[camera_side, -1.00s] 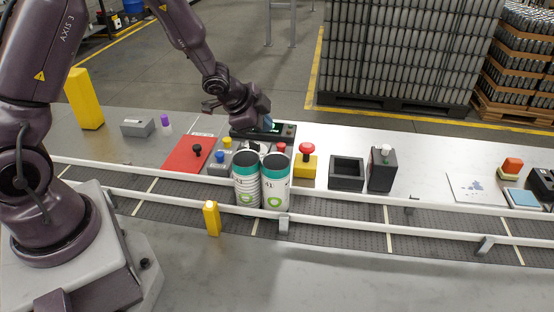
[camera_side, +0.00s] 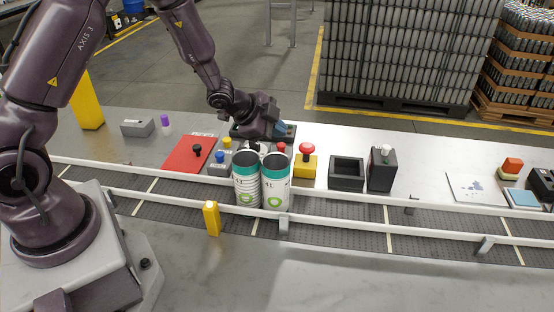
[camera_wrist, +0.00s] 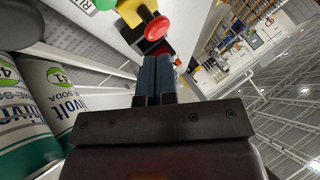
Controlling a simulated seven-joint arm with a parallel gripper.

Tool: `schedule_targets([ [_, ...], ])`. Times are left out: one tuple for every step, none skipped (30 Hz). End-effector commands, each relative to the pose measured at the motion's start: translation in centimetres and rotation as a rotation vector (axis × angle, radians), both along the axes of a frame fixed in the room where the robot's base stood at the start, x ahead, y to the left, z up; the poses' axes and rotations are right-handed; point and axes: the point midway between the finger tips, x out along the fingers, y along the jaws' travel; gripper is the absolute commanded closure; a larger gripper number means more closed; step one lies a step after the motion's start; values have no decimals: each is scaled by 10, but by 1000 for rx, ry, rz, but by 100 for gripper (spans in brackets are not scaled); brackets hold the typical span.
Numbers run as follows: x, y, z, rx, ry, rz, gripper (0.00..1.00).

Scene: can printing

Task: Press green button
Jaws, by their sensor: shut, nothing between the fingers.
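My gripper (camera_side: 286,129) is shut and empty, with its blue fingers over the back of the work table. In the wrist view, the two fingers (camera_wrist: 157,68) lie side by side. A rounded green part (camera_wrist: 103,4), possibly the green button, is cut off at the top edge of the wrist view, beyond and left of the fingertips. I cannot make out a green button in the side view; the cans and my gripper cover part of the button area. The fingertips look apart from the green part.
Two green-and-white cans (camera_side: 247,185) stand on the conveyor (camera_side: 340,225) in front of the buttons. A red mushroom button (camera_side: 307,148) sits on a yellow box (camera_side: 304,166). Blue (camera_side: 220,156) and yellow (camera_side: 227,143) buttons stand left of the cans. An open black box (camera_side: 346,173) is farther right.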

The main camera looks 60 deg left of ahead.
Motion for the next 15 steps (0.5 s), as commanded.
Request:
schedule_targets([
  [0, -1, -9, -1, 5, -2, 100],
  [0, -1, -14, -1, 5, -2, 100],
  [-1, -1, -20, -1, 5, -2, 100],
  [-1, -1, -24, -1, 5, -2, 100],
  [-1, 0, -27, 1, 3, -1, 100],
  [-1, 0, -32, 1, 3, -1, 100],
  [0, 0, -35, 0, 4, -1, 100],
  [0, 0, -38, -1, 4, 0, 100],
  [0, 0, -42, 0, 2, -1, 100],
  [0, 0, -44, 0, 1, -1, 100],
  [0, 0, -46, 0, 2, -1, 100],
  [0, 0, -49, 0, 2, 1, 100],
  [0, 0, -50, 0, 2, 1, 100],
  [0, 0, -51, 0, 1, 1, 100],
  [0, 0, -52, 0, 1, 1, 100],
])
